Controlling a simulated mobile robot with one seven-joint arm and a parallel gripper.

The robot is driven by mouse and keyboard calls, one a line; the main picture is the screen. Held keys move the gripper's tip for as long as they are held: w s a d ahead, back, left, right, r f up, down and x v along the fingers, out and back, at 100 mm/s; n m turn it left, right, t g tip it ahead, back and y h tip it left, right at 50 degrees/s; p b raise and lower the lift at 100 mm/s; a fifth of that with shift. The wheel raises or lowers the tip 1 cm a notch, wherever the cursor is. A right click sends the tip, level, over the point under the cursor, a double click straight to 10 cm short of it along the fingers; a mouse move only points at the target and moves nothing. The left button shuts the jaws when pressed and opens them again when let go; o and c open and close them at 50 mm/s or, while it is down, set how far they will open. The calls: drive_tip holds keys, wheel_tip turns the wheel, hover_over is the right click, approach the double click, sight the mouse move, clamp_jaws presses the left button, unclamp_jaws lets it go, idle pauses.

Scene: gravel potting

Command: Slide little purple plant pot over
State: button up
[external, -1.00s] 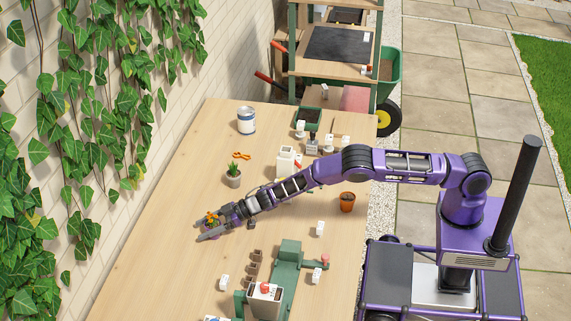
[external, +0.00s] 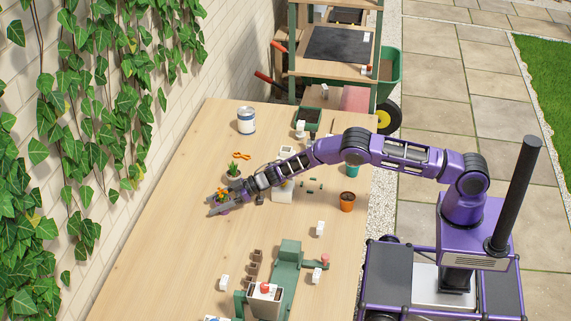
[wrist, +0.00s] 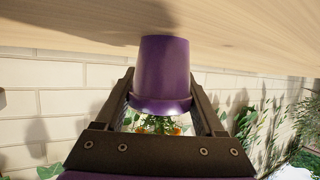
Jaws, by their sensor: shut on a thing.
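The little purple pot (wrist: 163,75) sits between the two dark fingers of my gripper (wrist: 168,103) in the wrist view, which is upside down. A leafy plant with orange flowers (wrist: 157,124) grows from it. In the external view my gripper (external: 217,203) is low over the left side of the wooden table, shut on the pot, with the orange flowers (external: 222,195) showing between the fingers. The fingers hide most of the pot there. I cannot tell whether its base touches the table.
A small succulent in a grey pot (external: 233,171) is just behind my gripper, partly hidden. An orange clip (external: 241,155) and a paint tin (external: 246,121) stand farther back. A terracotta pot (external: 347,202) is to the right. Bare table (external: 185,245) lies in front and left.

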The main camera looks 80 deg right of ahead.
sight(217, 197)
drive_tip(key=shift+d, duration=1.5)
drive_tip(key=o, duration=1.5)
drive_tip(key=shift+r, duration=0.15)
wheel_tip(217, 197, up, 10)
drive_tip(key=shift+f, duration=0.1)
